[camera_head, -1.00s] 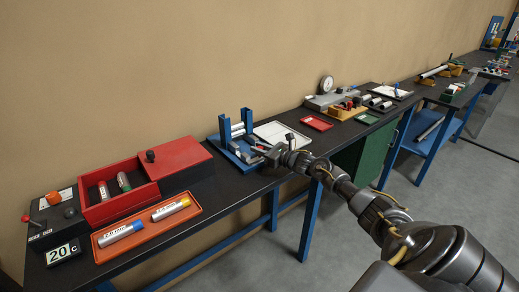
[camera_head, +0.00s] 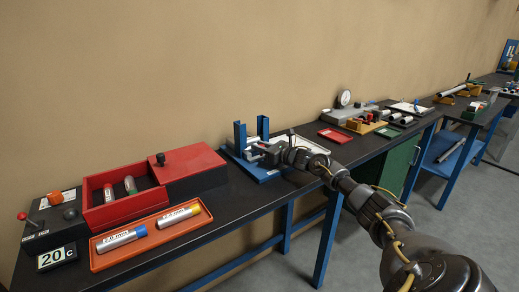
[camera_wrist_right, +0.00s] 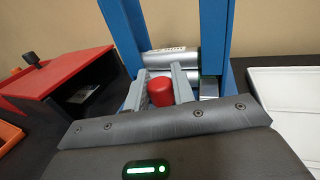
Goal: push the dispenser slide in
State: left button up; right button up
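The dispenser (camera_head: 239,138) is a blue frame with two upright posts on the dark bench; it also shows in the wrist view (camera_wrist_right: 214,35). Silver cylinders (camera_wrist_right: 175,62) lie stacked between its posts. A red knob (camera_wrist_right: 161,92), seemingly on the slide, is low in front of them. My right gripper (camera_head: 258,150) is at the front of the dispenser. In the wrist view its fingers (camera_wrist_right: 160,80) stand on either side of the red knob. I cannot tell whether they grip it. The slide itself is mostly hidden. My left gripper is not in view.
A red bin (camera_head: 120,211) with a raised red cover (camera_head: 190,163) stands left of the dispenser. An orange tray (camera_head: 115,262) holds two labelled cylinders. A white tray (camera_wrist_right: 280,75) lies close on the right. A gauge stand (camera_head: 343,99) is farther along the bench.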

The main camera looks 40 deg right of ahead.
jog(key=o, duration=0.4)
jog(key=shift+w, duration=0.2)
jog(key=shift+s+d, duration=0.1)
jog(key=shift+s, duration=0.15)
jog(key=shift+s+f, duration=0.15)
jog(key=shift+s, duration=0.15)
jog(key=b+v, duration=0.2)
jog(key=v, duration=0.6)
jog(key=shift+s+d+b, duration=0.15)
jog(key=shift+s+b, duration=0.25)
jog(key=shift+s, duration=0.15)
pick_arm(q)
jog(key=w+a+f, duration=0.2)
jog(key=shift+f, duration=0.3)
pick_arm(e)
jog(key=shift+s, duration=0.3)
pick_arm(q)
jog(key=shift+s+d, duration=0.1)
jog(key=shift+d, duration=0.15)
